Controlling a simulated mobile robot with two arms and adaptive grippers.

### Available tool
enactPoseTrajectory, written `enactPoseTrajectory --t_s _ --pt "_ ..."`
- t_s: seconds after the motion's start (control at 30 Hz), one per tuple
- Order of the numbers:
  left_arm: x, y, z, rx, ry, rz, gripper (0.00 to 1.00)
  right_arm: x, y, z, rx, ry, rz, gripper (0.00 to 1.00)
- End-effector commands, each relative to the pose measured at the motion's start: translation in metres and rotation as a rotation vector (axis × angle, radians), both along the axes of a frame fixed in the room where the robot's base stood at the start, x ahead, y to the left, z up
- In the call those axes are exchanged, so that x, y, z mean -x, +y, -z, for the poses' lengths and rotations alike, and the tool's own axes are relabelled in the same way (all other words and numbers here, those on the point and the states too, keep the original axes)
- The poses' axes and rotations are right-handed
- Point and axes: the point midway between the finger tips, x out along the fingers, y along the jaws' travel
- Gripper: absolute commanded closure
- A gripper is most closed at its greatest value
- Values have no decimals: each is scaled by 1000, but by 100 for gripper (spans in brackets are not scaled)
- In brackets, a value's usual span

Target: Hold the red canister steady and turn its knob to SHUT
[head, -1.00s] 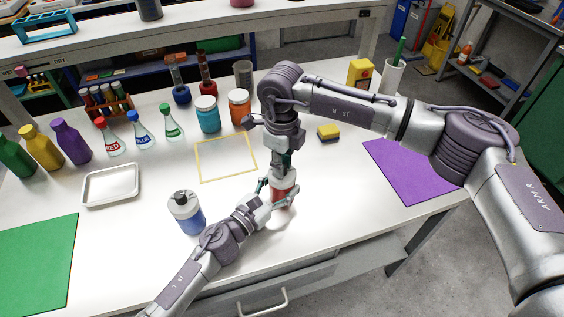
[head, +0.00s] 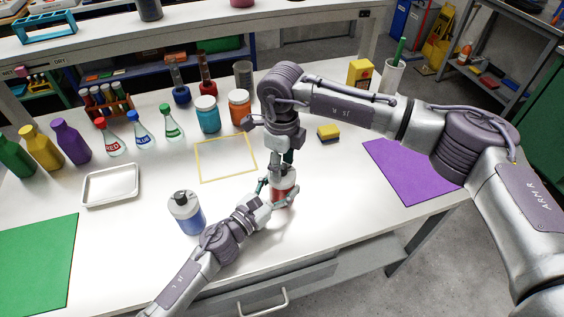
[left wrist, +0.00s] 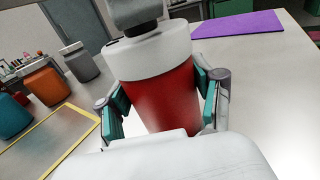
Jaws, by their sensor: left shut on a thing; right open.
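The red canister (head: 283,186) stands upright on the white table near its front, below my right gripper. In the left wrist view its red body (left wrist: 165,98) and wide white top (left wrist: 148,56) fill the middle. My left gripper (left wrist: 165,104) is shut on the canister, with one teal-padded finger on each side of the red body. My right gripper (head: 287,158) points down right over the canister's top and is open.
A blue-and-white bottle (head: 186,212) stands left of the canister, close to my left arm. A yellow-outlined square (head: 226,160) lies behind. A yellow-and-blue sponge (head: 328,132) and a purple mat (head: 408,170) lie to the right. A white tray (head: 111,185) is farther left.

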Motion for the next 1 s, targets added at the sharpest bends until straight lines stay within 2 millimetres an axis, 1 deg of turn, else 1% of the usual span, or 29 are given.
enactPoseTrajectory --t_s 0.17,0.27,0.6,0.7,0.83,1.0 --pt "0 0 0 -1 1 0 73 0 0 -4 0 -1 0 49" --pt "0 0 0 -1 1 0 73 -1 0 -17 -1 -3 1 49" --pt "0 0 0 -1 1 0 73 -1 0 -87 0 -4 1 49" --pt "0 0 0 -1 1 0 73 0 0 -103 0 -1 1 49" --pt "0 0 0 -1 1 0 73 -1 0 -115 0 -1 1 49" --pt "0 0 0 -1 1 0 73 0 0 -120 0 1 0 49"
